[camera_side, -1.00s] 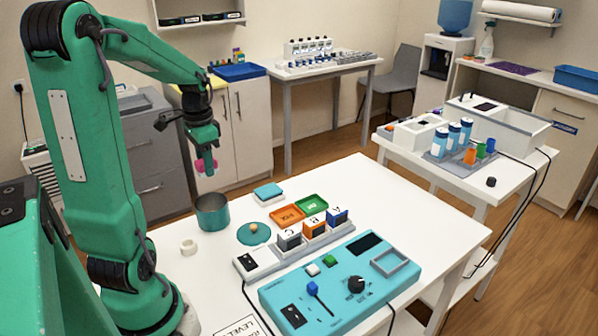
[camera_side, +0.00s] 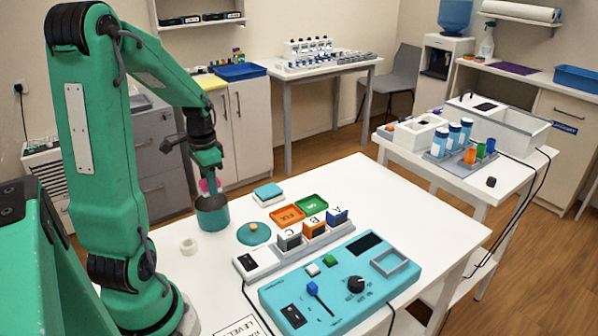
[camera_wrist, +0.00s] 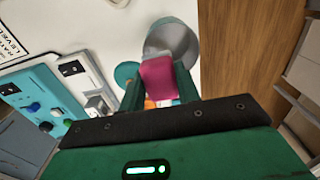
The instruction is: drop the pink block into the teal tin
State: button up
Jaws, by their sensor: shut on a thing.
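My gripper (camera_side: 208,178) is shut on the pink block (camera_side: 205,187), just above the teal tin (camera_side: 213,215) in the side view. In the wrist view the pink block (camera_wrist: 158,80) sits between the two green fingers of my gripper (camera_wrist: 159,88). The tin (camera_wrist: 172,38) shows beyond the block there, its mouth partly hidden by block and fingers. The tin stands upright near the table's left back edge. I cannot tell whether the block's lower end is inside the rim.
A round teal lid (camera_side: 254,234) with a knob lies right of the tin. A white ring (camera_side: 188,246) lies in front of it. A teal-and-white block (camera_side: 268,192), trays, lettered blocks and a teal control panel (camera_side: 340,285) stand further right.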

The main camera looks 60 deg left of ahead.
jog(key=shift+f, duration=0.15)
jog(key=o, duration=1)
jog(key=shift+o, duration=0.2)
jog(key=shift+r, duration=3.95)
jog(key=shift+d, duration=0.1)
jog(key=d+r+t, duration=0.2)
jog(key=d, duration=1)
jog(key=s+d+r+t, duration=0.1)
jog(key=d+r+t, duration=0.2)
jog(key=d, duration=0.9)
jog(key=shift+s+d+r+t, duration=0.15)
jog(key=shift+d+r+t, duration=0.05)
jog(key=shift+t, duration=0.1)
